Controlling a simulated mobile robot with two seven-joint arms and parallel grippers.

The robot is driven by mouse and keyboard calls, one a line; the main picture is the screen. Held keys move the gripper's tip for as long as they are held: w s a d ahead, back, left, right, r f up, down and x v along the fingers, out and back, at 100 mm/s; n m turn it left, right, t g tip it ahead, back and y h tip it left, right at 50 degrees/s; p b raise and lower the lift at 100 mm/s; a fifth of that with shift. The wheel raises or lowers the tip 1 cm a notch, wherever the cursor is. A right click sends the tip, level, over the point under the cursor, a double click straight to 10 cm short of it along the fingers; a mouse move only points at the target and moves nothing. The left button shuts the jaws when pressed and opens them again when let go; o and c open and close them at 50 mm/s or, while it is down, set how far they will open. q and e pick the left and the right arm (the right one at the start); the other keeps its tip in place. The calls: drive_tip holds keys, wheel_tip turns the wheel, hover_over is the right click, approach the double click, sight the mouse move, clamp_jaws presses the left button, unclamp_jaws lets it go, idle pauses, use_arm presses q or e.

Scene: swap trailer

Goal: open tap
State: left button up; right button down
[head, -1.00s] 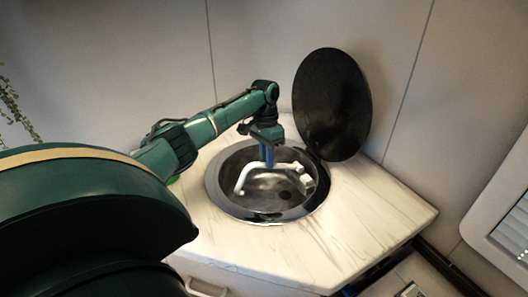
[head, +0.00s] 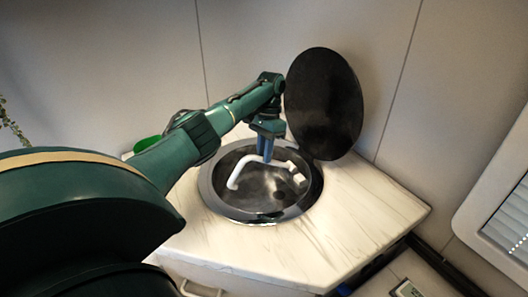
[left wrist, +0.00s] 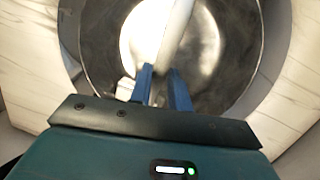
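The white tap (head: 240,171) has a bent spout over a round metal sink (head: 212,197). A blocky white part (head: 299,178), perhaps its handle, is at its right end. My left gripper (head: 265,157) points down with its blue fingers just above the tap's upper part. In the left wrist view the fingers (left wrist: 161,70) are apart, and the white pipe of the tap (left wrist: 177,30) runs towards the gap between them. I cannot tell whether they touch it. A white piece (left wrist: 125,88) shows left of the fingers. My right gripper is not in view.
A round black lid (head: 324,103) stands upright behind the sink, close to my left gripper. The pale marbled counter (head: 340,225) is clear at the front and right. A green object (head: 146,144) sits behind my left arm. Walls close in behind.

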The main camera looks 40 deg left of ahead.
use_arm(q)
drive_tip(key=o, duration=0.4)
drive_tip(key=shift+b+v, duration=0.85)
drive_tip(key=shift+v, duration=2.9)
